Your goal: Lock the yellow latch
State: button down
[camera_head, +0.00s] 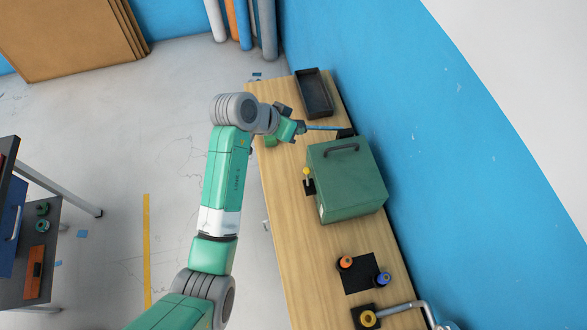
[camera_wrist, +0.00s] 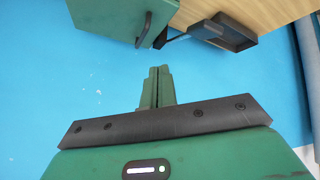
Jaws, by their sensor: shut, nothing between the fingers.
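The yellow latch (camera_head: 306,172) is a small yellow knob on a dark mount at the left side of the green box (camera_head: 347,185). In the head view my gripper (camera_head: 302,127) is over the table, farther back than the latch and apart from it. The wrist view shows my gripper's two green fingers (camera_wrist: 158,74) pressed together, with nothing between them. The green box (camera_wrist: 100,14) is at the top left of that view with its dark handle. The latch is not visible in the wrist view.
A black tray (camera_head: 313,94) is at the table's back. Orange and blue knobs on a black plate (camera_head: 359,275) and a grey pipe (camera_head: 396,308) are at the front. The blue wall borders the table's right.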

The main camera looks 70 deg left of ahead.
aim_at(307, 177)
jog(key=s+f+n+h, duration=0.1)
jog(key=s+f+h, duration=0.1)
jog(key=s+f, duration=0.7)
jog(key=shift+s+a+f+n+g+b, duration=0.15)
jog(key=shift+s+a+n+g+b, duration=0.2)
jog(key=shift+s+b, duration=0.15)
jog(key=w+d+f+p, duration=0.1)
jog(key=w+d+f, duration=0.1)
jog(key=w+f, duration=0.5)
jog(key=shift+w+d, duration=0.3)
jog(key=shift+w, duration=0.8)
jog(key=shift+d+p, duration=0.25)
jog(key=shift+p, duration=0.05)
